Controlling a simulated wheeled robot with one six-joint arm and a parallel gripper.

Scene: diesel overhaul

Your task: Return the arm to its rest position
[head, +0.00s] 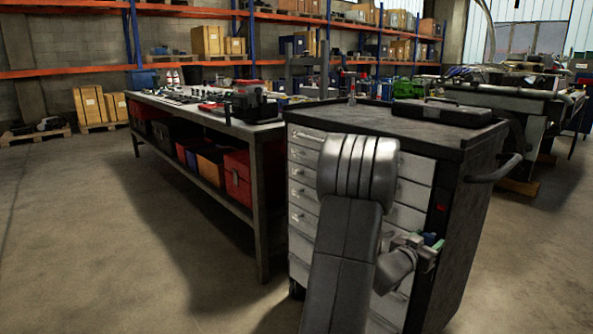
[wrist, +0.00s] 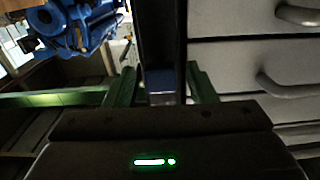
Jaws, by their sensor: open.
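My arm stands raised in the middle foreground of the head view, in front of the grey tool cabinet, with its forearm folded down on the right side. My gripper (head: 428,240) is in front of the cabinet's drawer side, partly hidden by my wrist. In the wrist view my gripper (wrist: 162,88) shows two green fingers spread apart with nothing held between them. A dark cabinet post and drawer fronts with handles (wrist: 285,85) are beyond the fingers.
The tool cabinet (head: 470,200) stands close on the right, with a black case (head: 442,112) on top and a side handle (head: 497,170). A workbench (head: 262,190) with tools and boxes is left of it. The floor (head: 100,240) at left is clear. A blue machine (wrist: 75,25) shows in the wrist view.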

